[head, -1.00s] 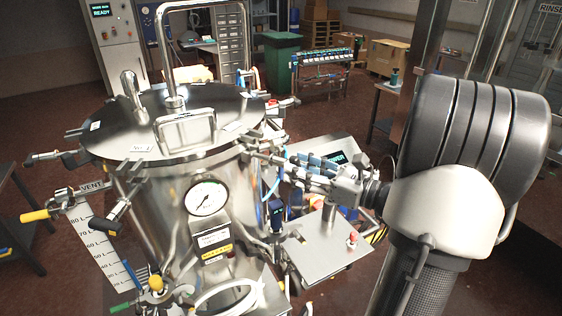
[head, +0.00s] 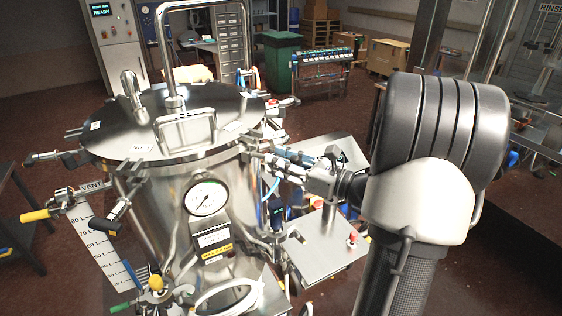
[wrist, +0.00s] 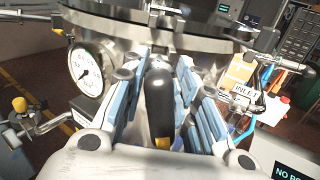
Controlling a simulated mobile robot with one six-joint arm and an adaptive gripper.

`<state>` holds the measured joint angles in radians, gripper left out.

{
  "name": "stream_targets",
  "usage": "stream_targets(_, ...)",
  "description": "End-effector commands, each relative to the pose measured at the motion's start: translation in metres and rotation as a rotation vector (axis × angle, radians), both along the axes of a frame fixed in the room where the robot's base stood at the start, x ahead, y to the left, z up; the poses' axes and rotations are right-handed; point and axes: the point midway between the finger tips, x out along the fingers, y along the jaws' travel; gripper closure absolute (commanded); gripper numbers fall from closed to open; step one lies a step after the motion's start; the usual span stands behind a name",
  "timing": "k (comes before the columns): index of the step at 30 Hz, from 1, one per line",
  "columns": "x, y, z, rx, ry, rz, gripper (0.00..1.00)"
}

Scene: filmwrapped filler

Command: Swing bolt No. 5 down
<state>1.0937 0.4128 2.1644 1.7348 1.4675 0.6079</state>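The steel pressure vessel (head: 160,195) has a round lid (head: 190,105) with several swing bolts around its rim. A bolt with a black, yellow-ended handle (wrist: 158,100) lies between my gripper's blue-padded fingers in the wrist view. No number for this bolt is readable. My gripper (head: 283,160) is at the right side of the vessel, just below the lid rim. In the wrist view, my gripper (wrist: 160,85) looks open, with a finger on each side of the handle. Contact with the handle is not clear. The fingers partly hide the bolt in the head view.
A pressure gauge (head: 206,198) is on the vessel's front. A yellow-ended handle (head: 35,215) and a black handle (head: 107,227) stick out at left. An INLET-labelled fitting (wrist: 247,92) is right of my fingers. A steel side table (head: 325,250) stands below my gripper.

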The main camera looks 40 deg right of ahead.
Motion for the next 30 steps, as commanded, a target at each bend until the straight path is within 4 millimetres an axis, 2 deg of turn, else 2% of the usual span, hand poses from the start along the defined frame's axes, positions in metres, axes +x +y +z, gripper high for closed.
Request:
stream_targets(10, 0.0, 0.0, 0.0, 0.0, 0.0, 0.0, 1.0)
stream_targets(20, 0.0, 0.0, 0.001, -0.001, 0.003, 0.0, 1.0)
stream_targets(30, 0.001, 0.0, 0.013, -0.028, 0.093, 0.0, 1.0)
